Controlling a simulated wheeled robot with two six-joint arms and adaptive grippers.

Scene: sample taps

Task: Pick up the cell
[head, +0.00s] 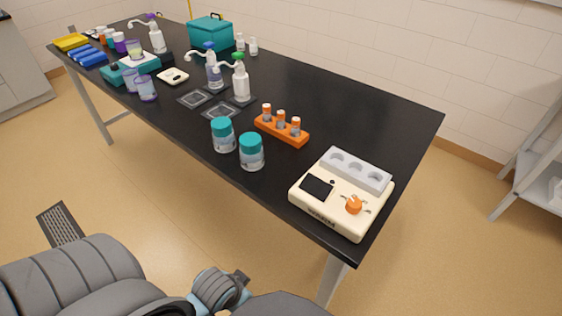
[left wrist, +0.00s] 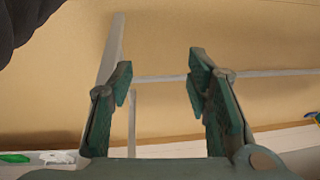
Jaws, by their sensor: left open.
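No thing is clearly marked as the cell. The likeliest are three small clear vials with orange caps, the middle one (head: 281,121) among them, upright in an orange rack (head: 291,139) on the black table. My right gripper is not in view.
Two teal-lidded jars (head: 251,152) stand at the table's (head: 355,113) near edge, left of the rack. Pump bottles (head: 241,82), dark square mats and a teal box (head: 210,33) stand farther back. The table's right rear is clear. A grey shelf (head: 531,167) stands at the right.

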